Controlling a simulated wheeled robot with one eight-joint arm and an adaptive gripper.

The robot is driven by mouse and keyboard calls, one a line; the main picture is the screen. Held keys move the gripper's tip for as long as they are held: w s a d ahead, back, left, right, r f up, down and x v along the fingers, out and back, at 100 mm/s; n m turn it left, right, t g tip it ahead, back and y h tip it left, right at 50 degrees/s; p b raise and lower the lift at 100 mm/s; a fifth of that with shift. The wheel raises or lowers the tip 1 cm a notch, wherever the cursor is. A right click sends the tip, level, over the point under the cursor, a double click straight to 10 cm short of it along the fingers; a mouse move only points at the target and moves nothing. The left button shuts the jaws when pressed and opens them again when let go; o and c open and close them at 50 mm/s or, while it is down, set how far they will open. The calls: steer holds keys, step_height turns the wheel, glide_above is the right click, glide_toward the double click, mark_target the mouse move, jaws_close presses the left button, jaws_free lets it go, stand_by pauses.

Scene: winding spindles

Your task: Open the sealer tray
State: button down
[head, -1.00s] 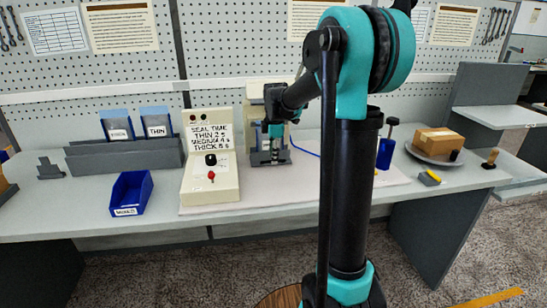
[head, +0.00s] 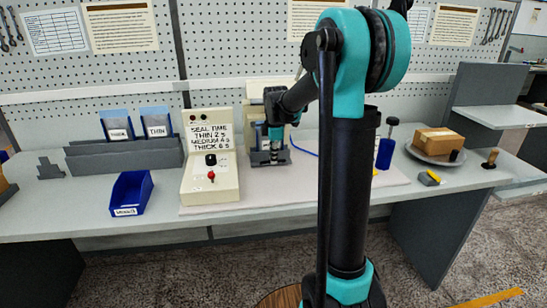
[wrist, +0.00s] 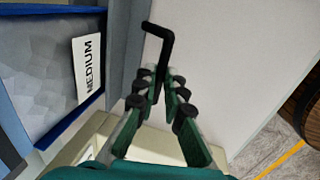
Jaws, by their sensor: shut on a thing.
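The sealer (head: 270,157) stands on the bench right of the cream control box, partly hidden behind my arm. My gripper (head: 276,136) is low in front of it, small and dark in the head view. In the wrist view my gripper (wrist: 162,82) has its fingertips closed in around the lower end of a black bent rod (wrist: 162,38), which looks like a handle. Which part the rod belongs to is not clear. The tray itself cannot be made out clearly. A grey, blue-edged piece labelled MEDIUM (wrist: 88,68) lies left of the fingers.
The cream control box (head: 210,184) with knob and red switch stands just left of the sealer. A blue bin (head: 131,193) and a grey rack (head: 125,155) with labelled pouches are further left. At right are a blue container (head: 385,153) and a parcel (head: 436,141) on a plate.

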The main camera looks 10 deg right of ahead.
steer(key=s, duration=1.6)
steer(key=shift+s, duration=0.25)
steer(key=c, duration=1.6)
jaws_free()
step_height(320, 180, up, 12)
steer(key=s, duration=0.2)
steer(key=shift+s, duration=0.15)
steer(key=shift+f, duration=0.1)
steer(key=s+d+f+m, duration=0.1)
steer(key=s+f+m, duration=0.2)
steer(key=f+m, duration=0.3)
steer(key=s+d+f+m+t, duration=0.1)
steer(key=s+f+m, duration=0.3)
steer(key=f, duration=0.5)
steer(key=s+d+f+m+t, duration=0.1)
steer(key=s+f+m, duration=0.3)
steer(key=f+m, duration=0.4)
steer(key=shift+d+f, duration=0.15)
steer(key=shift+d, duration=0.15)
